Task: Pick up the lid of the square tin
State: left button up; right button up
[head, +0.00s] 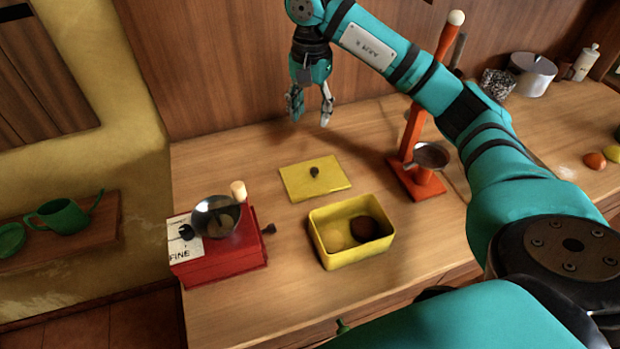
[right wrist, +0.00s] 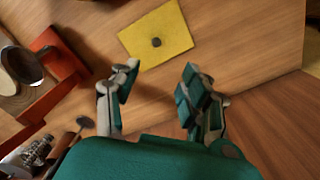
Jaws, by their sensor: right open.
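The yellow square lid (head: 302,181) with a small dark knob (head: 314,171) lies flat on the wooden counter, behind the open yellow tin (head: 326,256). The tin holds a yellow round thing (head: 338,236) and a dark brown one (head: 363,228). My right gripper (head: 311,112) is open and empty, above the back of the counter behind the lid, apart from it. In the right wrist view the lid (right wrist: 170,30) lies beyond the spread fingertips (right wrist: 160,72), its knob (right wrist: 156,42) in plain sight. My left gripper is in neither view.
A red grinder (head: 220,255) with a metal bowl stands left of the tin. An orange press (head: 412,165) stands to the right, near my right arm. A metal pot (head: 532,75) and a jar are at the back right. Bare counter surrounds the lid.

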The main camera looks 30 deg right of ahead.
jog(key=p, duration=0.3)
send_over(314, 169)
jog(key=f, duration=1.1)
jog(key=shift+w+a+f, duration=0.2)
jog(key=shift+a+f, duration=0.05)
jog(key=shift+a, duration=0.05)
jog(key=f, duration=0.1)
jog(key=f+p, duration=0.1)
jog(key=f, duration=0.1)
jog(key=f+p, duration=0.1)
jog(key=shift+s+d+f, duration=0.25)
jog(key=shift+d+f, duration=0.1)
jog(key=shift+f, duration=0.35)
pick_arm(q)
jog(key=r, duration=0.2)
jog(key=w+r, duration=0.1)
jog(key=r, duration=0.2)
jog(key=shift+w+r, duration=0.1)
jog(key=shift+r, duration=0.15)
pick_arm(e)
jog(key=shift+c, duration=0.4)
grip_shut()
